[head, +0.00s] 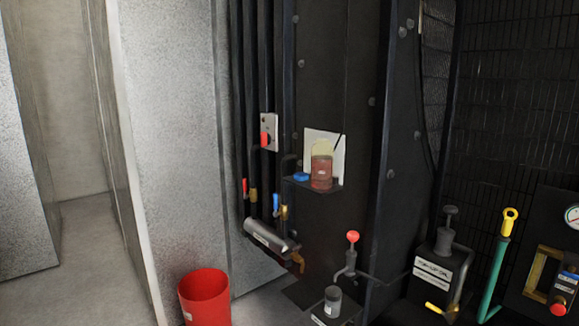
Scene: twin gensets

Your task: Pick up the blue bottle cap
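A small blue cap (301,177) lies on a small dark shelf (325,188) fixed to the black panel. It sits left of a bottle (321,172) with reddish liquid in it. The cap and the bottle stand close together, and I cannot tell if they touch. Neither of my grippers shows in the head view.
A red bucket (205,298) stands on the floor below left. Black vertical pipes with red and blue valve handles run left of the shelf, ending at a grey cylinder (272,239). A red-knobbed lever (352,238) rises below. Open floor (85,235) shows at left.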

